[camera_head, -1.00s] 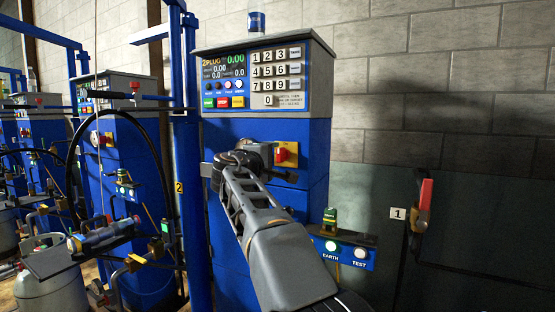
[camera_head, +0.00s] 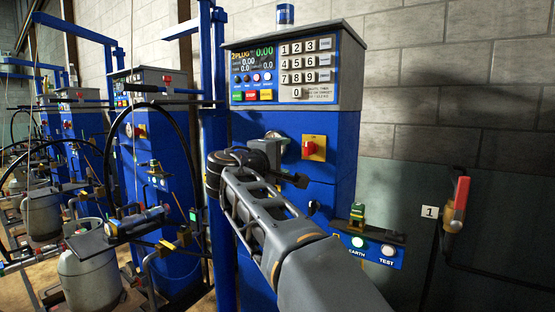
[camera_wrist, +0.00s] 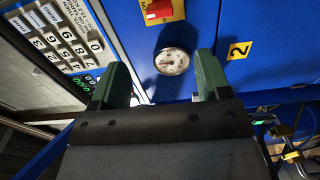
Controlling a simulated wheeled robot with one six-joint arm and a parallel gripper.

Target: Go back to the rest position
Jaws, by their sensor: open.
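My gripper (camera_wrist: 160,82) shows in the wrist view with two green fingers wide apart and nothing between them. Beyond the fingers is a round white gauge (camera_wrist: 172,62) on the blue cabinet face. In the head view my arm reaches up from the bottom toward the blue scale cabinet (camera_head: 335,150).
The keypad panel (camera_head: 297,70) is above the arm. A green-topped item (camera_head: 357,215) stands by the EARTH and TEST buttons at right. A red-handled valve (camera_head: 459,198) is on the wall. More blue scales and a gas cylinder (camera_head: 90,275) stand at left.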

